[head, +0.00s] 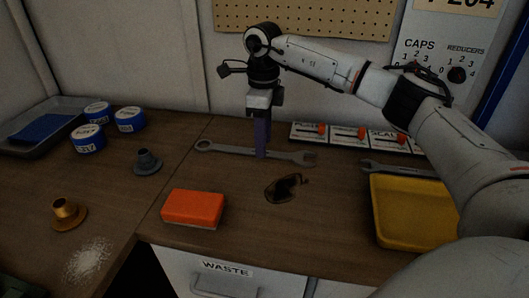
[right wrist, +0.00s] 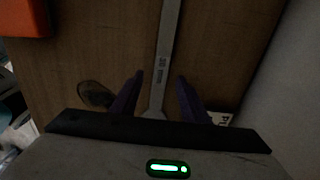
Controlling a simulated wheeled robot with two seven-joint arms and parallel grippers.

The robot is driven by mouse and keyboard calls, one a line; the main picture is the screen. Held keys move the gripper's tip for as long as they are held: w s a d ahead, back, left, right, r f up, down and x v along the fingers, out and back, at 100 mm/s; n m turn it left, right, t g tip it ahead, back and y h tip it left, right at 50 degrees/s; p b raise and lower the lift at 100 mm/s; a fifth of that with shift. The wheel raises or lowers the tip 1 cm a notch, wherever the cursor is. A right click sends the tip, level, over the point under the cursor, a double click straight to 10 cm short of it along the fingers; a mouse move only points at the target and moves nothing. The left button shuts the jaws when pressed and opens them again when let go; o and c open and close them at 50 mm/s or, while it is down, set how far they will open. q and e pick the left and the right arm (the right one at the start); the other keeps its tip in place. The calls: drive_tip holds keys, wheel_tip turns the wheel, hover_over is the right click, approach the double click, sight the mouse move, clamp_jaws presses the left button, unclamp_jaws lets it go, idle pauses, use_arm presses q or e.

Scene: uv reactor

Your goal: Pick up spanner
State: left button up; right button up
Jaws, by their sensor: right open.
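A grey spanner (head: 232,150) lies on the wooden bench near the back wall, its ring end at the left and its open jaw at the right. My right gripper (head: 262,154) points straight down over the middle of its handle, fingertips close to bench height. In the right wrist view the spanner (right wrist: 163,65) runs between the two purple fingers of my right gripper (right wrist: 158,96). The fingers are open, with a gap on both sides of the handle. A second spanner (head: 400,170) lies at the right, behind the yellow tray, partly hidden by my arm. My left gripper is out of view.
A yellow tray (head: 405,240) stands at the right. Labelled cards (head: 347,136) are behind. A grey fitting (head: 147,162), brass fitting (head: 68,214) and blue tubs (head: 88,138) are left.

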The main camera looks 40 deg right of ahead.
drive_tip(key=shift+f, duration=0.75)
clamp_jaws()
drive_tip(key=shift+w+r, duration=0.1)
